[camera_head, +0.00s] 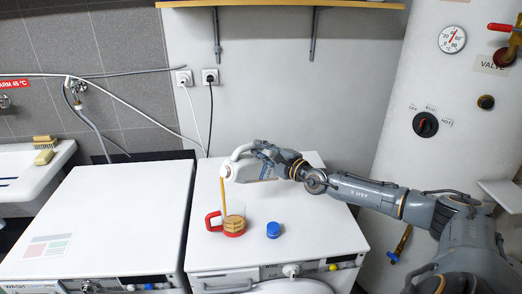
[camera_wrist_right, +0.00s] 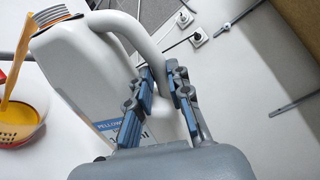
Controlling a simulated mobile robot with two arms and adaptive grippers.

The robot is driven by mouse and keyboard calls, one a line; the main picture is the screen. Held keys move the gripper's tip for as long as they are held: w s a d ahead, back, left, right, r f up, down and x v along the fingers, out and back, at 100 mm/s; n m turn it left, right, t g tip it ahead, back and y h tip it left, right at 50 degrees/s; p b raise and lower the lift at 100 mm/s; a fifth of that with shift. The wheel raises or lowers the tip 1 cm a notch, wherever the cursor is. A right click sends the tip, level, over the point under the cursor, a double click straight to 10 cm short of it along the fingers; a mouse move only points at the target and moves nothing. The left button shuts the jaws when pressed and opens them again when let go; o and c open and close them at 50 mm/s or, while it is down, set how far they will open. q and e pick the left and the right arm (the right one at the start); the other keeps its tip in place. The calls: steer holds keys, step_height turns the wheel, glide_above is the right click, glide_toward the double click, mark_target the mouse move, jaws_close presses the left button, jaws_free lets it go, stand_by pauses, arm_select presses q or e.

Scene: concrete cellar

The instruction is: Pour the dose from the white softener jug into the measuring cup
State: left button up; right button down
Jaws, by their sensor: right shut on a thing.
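The white softener jug (camera_head: 243,169) is tilted on its side above the right-hand washing machine, its mouth to the left. An amber stream falls from the mouth into the measuring cup (camera_head: 233,229). The cup has a red handle and red base and stands upright with amber liquid inside. My right gripper (camera_head: 262,156) is shut on the jug's handle. In the right wrist view the jug (camera_wrist_right: 95,75) shows its threaded open mouth, and the cup (camera_wrist_right: 22,125) is at the left edge with the stream entering it. My left gripper is not in view.
A blue cap (camera_head: 273,230) lies right of the cup on the right washing machine (camera_head: 320,236). Another white machine (camera_head: 100,215) stands left, then a sink (camera_head: 25,180) with brushes. A boiler (camera_head: 440,110) stands at right. A shelf (camera_head: 280,4) hangs above.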

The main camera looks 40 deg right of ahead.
steer(key=shift+r, duration=0.2)
steer(key=shift+d+r+m+b, duration=0.2)
steer(key=shift+d+m+b, duration=0.1)
steer(key=shift+m+b, duration=0.6)
steer(key=shift+d+r+m+b, duration=0.15)
steer(key=shift+r+m+b, duration=0.2)
steer(key=shift+m, duration=0.35)
steer(key=shift+d+r+m, duration=0.1)
steer(key=shift+r+m, duration=0.25)
steer(key=shift+m, duration=0.05)
steer(key=shift+a+f+m, duration=0.15)
steer(key=shift+m, duration=0.4)
steer(key=shift+a+f+m, duration=0.15)
steer(key=shift+m, duration=0.4)
steer(key=shift+a+m, duration=0.15)
steer(key=shift+m, duration=0.75)
